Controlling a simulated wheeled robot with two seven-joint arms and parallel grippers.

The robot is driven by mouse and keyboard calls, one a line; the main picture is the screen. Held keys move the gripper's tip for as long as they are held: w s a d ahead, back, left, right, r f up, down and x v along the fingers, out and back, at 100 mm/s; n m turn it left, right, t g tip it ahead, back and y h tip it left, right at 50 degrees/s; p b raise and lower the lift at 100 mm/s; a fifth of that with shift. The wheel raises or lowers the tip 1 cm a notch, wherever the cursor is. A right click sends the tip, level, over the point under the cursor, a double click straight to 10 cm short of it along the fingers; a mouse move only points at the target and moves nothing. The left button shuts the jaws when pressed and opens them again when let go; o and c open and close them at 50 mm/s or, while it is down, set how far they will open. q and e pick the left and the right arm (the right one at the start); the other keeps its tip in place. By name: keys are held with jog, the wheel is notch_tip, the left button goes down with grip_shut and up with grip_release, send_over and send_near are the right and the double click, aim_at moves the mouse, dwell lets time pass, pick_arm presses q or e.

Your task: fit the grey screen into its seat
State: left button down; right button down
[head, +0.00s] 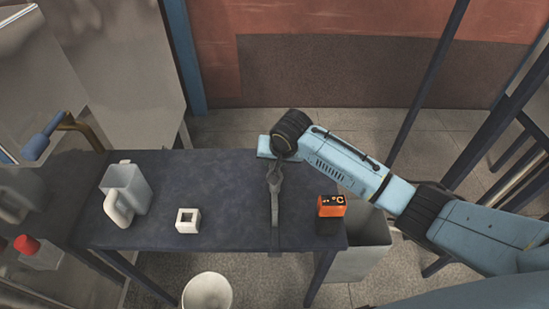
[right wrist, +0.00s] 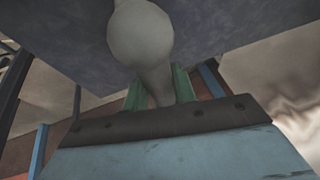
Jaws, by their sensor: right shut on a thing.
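My right gripper (head: 275,172) reaches over the right part of the dark table, pointing down. In the right wrist view its green fingers (right wrist: 160,92) are closed around the narrow neck of a grey piece (right wrist: 142,38) with a rounded end. In the head view this long grey piece (head: 274,215) extends toward the table's front edge. I cannot tell whether it is the grey screen, or whether it touches the table. No seat is clearly recognisable. My left gripper is not in view.
On the table (head: 230,225) stand a grey jug (head: 125,190), a white square block with a hole (head: 187,220) and an orange device (head: 331,206) near the right edge. A white bucket (head: 207,293) and a grey bin (head: 365,250) are below. The table's middle is clear.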

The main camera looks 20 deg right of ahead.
notch_tip(320, 180, down, 6)
jog(key=b, duration=0.3)
jog(key=shift+f, duration=0.25)
dwell(1.8)
jog(key=c, duration=1.1)
grip_release()
jog(key=shift+o, duration=0.2)
jog(key=shift+f, duration=0.1)
jog(key=a+p+v, duration=0.1)
jog(key=v, duration=1.2)
jog(key=shift+d+r, duration=0.25)
jog(key=shift+d, duration=0.25)
